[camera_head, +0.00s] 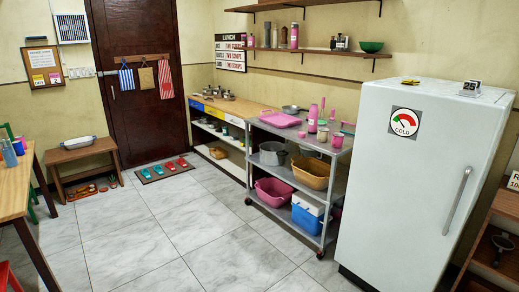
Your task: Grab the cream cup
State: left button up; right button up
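I cannot clearly make out a cream cup. A small pale cup-like item (322,134) stands on the top of the grey metal cart, between a pink bottle (312,118) and a pink cup (337,140). It is too small to tell whether it is cream. Neither of my grippers is in view.
The grey cart (290,140) holds pots and baskets on its lower shelves. A white fridge (410,190) stands right of it and a low counter (225,105) behind it. A wooden table (14,190) is at the left. The tiled floor (170,235) between is clear.

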aim_at(323, 134)
jog(key=i+u, duration=0.3)
jog(key=i, duration=1.65)
